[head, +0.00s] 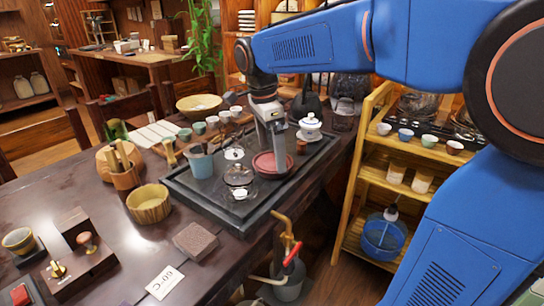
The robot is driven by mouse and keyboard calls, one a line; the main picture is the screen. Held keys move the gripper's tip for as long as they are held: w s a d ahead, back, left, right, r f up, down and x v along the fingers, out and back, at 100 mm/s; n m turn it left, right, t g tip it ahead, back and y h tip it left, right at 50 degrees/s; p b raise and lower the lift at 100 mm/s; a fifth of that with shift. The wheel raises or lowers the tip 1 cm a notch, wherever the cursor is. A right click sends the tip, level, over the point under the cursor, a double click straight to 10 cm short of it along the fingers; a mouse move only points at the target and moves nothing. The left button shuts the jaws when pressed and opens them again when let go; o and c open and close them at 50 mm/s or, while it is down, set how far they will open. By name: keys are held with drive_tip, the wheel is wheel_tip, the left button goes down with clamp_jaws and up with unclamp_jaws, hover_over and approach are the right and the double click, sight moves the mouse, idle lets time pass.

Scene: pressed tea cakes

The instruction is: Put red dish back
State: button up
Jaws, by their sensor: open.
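The red dish (263,167) is a round, shallow, brick-red dish on the right half of the black tea tray (205,208). My gripper (277,158) points down right over the dish, and its fingers hide part of the dish's middle and far rim. The jaws are open. I cannot tell whether the fingertips touch the dish.
Close around the dish stand a glass pot (239,177), a small brown cup (301,147), a lidded white bowl (310,127) and a blue-grey pitcher (200,162). A wooden shelf (372,175) with cups stands at right.

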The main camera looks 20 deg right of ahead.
sight(267, 162)
wheel_tip(267, 162, up, 10)
drive_tip(key=a, duration=0.1)
drive_tip(key=shift+f, duration=0.2)
idle(0.4)
